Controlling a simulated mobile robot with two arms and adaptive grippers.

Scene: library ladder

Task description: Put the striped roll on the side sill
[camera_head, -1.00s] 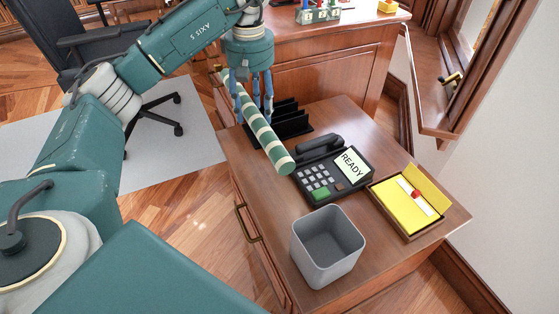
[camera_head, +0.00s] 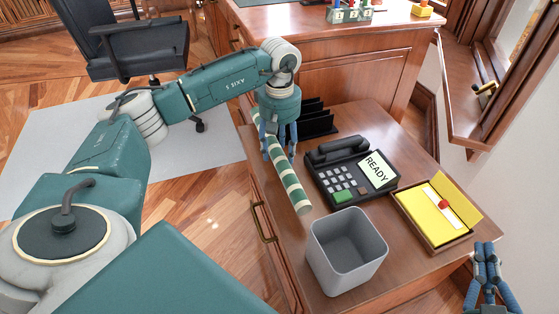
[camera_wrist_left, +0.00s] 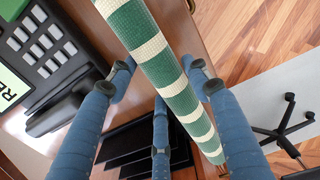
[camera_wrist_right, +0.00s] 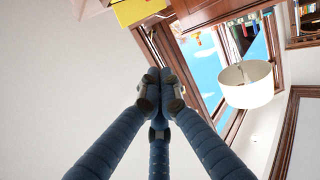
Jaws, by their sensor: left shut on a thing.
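The green-and-cream striped roll (camera_head: 290,187) slants along the near-left edge of the low wooden cabinet top in the head view. My left gripper (camera_head: 279,148) is shut on it, its blue fingers around the far part. The left wrist view shows the roll (camera_wrist_left: 165,70) running between the fingers. I cannot tell whether the roll touches the cabinet. The side sill (camera_head: 463,110) is the wooden ledge under the window at the right, bare except near a brass handle. My right gripper (camera_head: 487,264) is at the lower right, empty, fingertips together; it also shows in the right wrist view (camera_wrist_right: 160,90).
On the cabinet top (camera_head: 265,185) are a black phone (camera_head: 350,170) reading READY, a grey bin (camera_head: 346,252), a yellow note box (camera_head: 437,212) and a black rack (camera_head: 316,118). A larger desk (camera_head: 345,65) stands behind. An office chair (camera_head: 125,40) is at the left.

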